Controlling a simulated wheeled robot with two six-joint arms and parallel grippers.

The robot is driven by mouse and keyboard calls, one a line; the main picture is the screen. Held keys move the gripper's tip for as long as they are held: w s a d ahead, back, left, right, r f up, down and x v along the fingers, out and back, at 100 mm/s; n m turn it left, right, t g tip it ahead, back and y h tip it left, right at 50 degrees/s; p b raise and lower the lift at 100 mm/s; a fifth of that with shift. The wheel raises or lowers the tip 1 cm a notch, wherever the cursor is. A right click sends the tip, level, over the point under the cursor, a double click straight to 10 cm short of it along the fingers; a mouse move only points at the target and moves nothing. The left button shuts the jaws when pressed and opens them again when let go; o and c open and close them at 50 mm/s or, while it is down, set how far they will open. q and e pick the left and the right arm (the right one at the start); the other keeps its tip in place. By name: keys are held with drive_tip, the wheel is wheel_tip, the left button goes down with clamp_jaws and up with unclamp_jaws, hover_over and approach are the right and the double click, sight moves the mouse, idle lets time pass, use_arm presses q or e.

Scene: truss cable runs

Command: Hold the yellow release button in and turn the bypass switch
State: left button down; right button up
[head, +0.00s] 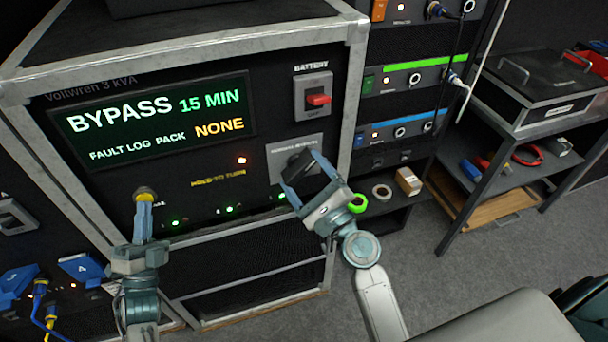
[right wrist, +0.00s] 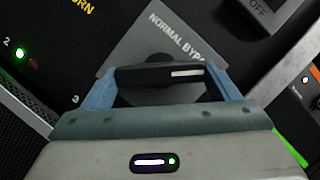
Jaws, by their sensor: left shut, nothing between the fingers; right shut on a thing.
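The yellow release button (head: 146,192) is on the left of the black cabinet front in the head view, left of the yellow "HOLD TO TURN" lettering. My left gripper (head: 143,203) is shut and empty, its fingertips at the button and covering part of it. The bypass switch (head: 299,164) is a black handle on a grey plate lettered "NORMAL BYPASS". My right gripper (right wrist: 163,84) is shut on the switch handle (right wrist: 158,75), one blue finger at each end. In the right wrist view the handle's white mark is toward the right, and the handle lies at an angle to the lettering.
The display (head: 160,120) reads "BYPASS 15 MIN" and "FAULT LOG PACK NONE". A red battery switch (head: 318,99) sits above the bypass plate. Blue connectors (head: 84,267) are at lower left; a rack with cables stands right.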

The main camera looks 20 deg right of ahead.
drive_tip(key=shift+n, duration=0.3)
drive_tip(key=n+g, duration=0.1)
drive_tip(key=n, duration=0.1)
drive_tip(key=n+g+y, duration=0.1)
drive_tip(key=n, duration=0.2)
drive_tip(key=shift+d+r, duration=0.1)
drive_tip(key=shift+r, duration=0.05)
drive_tip(key=n+g, duration=0.1)
drive_tip(key=n, duration=0.3)
drive_tip(key=shift+r+n+g, duration=0.15)
drive_tip(key=shift+n+g, duration=0.15)
drive_tip(key=shift+g, duration=0.1)
drive_tip(key=n+g+h, duration=0.1)
drive_tip(key=n, duration=0.2)
drive_tip(key=shift+r+n, duration=0.1)
drive_tip(key=shift+n, duration=0.3)
drive_tip(key=shift+n+g+h, duration=0.7)
drive_tip(key=shift+n, duration=0.7)
